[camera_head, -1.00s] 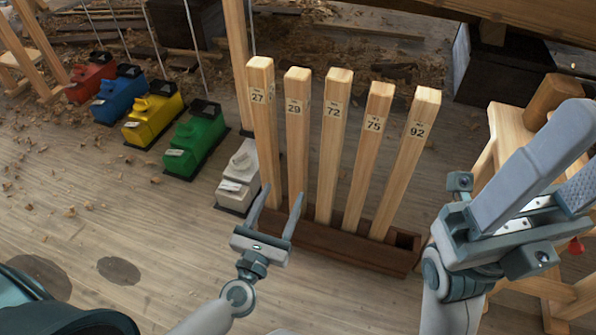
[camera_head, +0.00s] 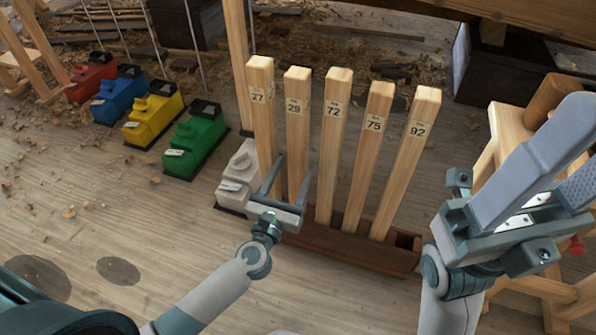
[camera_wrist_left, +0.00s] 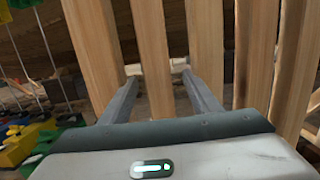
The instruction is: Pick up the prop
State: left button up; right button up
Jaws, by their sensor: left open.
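Several upright square wooden props stand in a row in a dark brown rack (camera_head: 345,248), labelled 27 (camera_head: 262,110), 29 (camera_head: 297,115), 72 (camera_head: 333,120), 75 (camera_head: 372,135) and 92 (camera_head: 412,140). My left gripper (camera_head: 292,170) is open and low at the row's left end, its fingers pointing at the props. In the left wrist view, prop 29 (camera_wrist_left: 153,60) shows between the two fingers (camera_wrist_left: 158,80), with other props either side. I cannot tell whether the fingers reach around it. My right gripper (camera_head: 530,195) is large at the right edge, its opening unclear.
Weighted blocks in white (camera_head: 238,178), green (camera_head: 195,140), yellow (camera_head: 153,115), blue (camera_head: 118,95) and red (camera_head: 90,78) line up left of the rack. A wooden trestle (camera_head: 510,128) stands at the right.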

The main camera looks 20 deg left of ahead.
aim_at(295, 163)
pick_arm(q)
jog(key=shift+w+a+r+b, duration=0.1)
jog(key=shift+w+b, duration=0.1)
jog(key=shift+w, duration=0.65)
jog(key=shift+w+d+r+b, duration=0.1)
jog(key=shift+w+b, duration=0.1)
jog(key=shift+w, duration=0.6)
jog(key=shift+w+a+r+b, duration=0.1)
jog(key=shift+w+b, duration=0.1)
jog(key=shift+w, duration=0.65)
grip_shut()
jog(key=shift+r, duration=0.1)
